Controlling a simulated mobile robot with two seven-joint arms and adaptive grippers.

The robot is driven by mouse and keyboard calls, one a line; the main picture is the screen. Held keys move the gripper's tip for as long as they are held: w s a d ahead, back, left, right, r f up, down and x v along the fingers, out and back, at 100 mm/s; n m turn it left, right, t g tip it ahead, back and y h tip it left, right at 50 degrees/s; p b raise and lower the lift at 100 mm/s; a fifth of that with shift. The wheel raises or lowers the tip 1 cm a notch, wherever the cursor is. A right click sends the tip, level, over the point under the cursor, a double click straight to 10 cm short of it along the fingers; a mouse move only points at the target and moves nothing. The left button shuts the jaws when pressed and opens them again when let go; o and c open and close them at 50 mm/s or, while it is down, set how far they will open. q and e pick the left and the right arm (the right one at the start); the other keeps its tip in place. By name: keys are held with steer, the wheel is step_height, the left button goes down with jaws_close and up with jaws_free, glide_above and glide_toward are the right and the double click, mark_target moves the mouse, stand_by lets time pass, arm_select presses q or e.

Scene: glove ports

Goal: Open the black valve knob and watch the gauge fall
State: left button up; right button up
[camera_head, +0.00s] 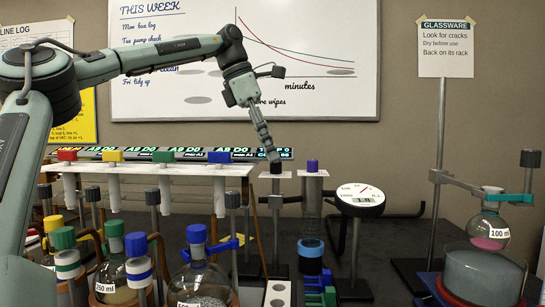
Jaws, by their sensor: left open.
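A small black knob (276,168) sits at the right end of the row of coloured valve knobs, on top of a dark post. My left gripper (270,153) points down right over it, with its fingertips at or just above the knob; I cannot tell whether they touch it. The gripper is open, and its fingers partly cover the knob. The round white gauge (360,199) stands to the right, with a red needle and a small display that seems to read 1.0. My right gripper is not in view.
A white manifold (130,170) with red, yellow, green and blue knobs runs to the left. A purple-capped glass column (312,215) stands between black knob and gauge. Capped bottles (120,265) crowd the front left. A flask (489,225) over a bath (482,270) stands at right.

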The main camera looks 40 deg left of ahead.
arm_select(q)
steer(key=v, duration=0.5)
steer(key=shift+s+r, duration=0.15)
steer(key=shift+r, duration=0.15)
